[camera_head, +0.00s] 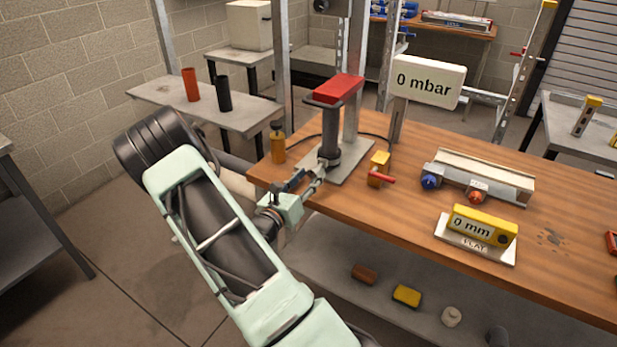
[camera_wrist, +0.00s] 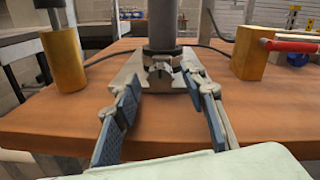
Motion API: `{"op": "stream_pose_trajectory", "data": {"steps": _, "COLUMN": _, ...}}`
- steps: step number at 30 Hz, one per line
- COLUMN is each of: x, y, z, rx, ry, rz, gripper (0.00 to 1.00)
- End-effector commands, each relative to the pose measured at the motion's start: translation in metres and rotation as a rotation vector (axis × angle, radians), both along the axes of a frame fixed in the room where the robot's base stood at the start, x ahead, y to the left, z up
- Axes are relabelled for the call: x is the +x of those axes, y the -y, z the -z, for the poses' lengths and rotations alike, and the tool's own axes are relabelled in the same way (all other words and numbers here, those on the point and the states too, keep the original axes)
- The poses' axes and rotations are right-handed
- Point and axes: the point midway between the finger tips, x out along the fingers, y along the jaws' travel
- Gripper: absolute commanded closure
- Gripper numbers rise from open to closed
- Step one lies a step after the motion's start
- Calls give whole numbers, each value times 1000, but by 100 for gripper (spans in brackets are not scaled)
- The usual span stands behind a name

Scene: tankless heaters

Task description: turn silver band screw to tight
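In the wrist view a silver band (camera_wrist: 160,62) wraps the foot of a dark upright pipe (camera_wrist: 162,25) on a grey metal base plate (camera_wrist: 156,106). A small screw part (camera_wrist: 160,73) appears at the band's front; its exact setting is too small to tell. My gripper (camera_wrist: 165,84) is open and empty, its blue-padded fingers spread to either side of the band's front. I cannot tell whether they touch it. In the head view my gripper (camera_head: 307,181) reaches over the table edge toward the dark pipe (camera_head: 330,138), which stands under a red block (camera_head: 338,88).
A brass cylinder (camera_head: 278,146) stands left of the pipe and a yellow valve block with a red lever (camera_head: 378,168) stands right. A "0 mbar" display (camera_head: 428,82) is behind. A "0 mm" gauge (camera_head: 482,228) lies farther right on the wooden table (camera_head: 410,225).

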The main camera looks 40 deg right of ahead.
Motion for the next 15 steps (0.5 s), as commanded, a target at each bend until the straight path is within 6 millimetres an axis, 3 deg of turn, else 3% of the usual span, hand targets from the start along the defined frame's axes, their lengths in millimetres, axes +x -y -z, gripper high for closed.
{"op": "stream_pose_trajectory", "data": {"steps": 5, "x": 0, "y": 0, "z": 0, "rx": 0, "ry": 0, "rz": 0, "gripper": 63}}
{"op": "stream_pose_trajectory", "data": {"steps": 15, "x": 0, "y": 0, "z": 0, "rx": 0, "ry": 0, "rz": 0, "gripper": 100}}
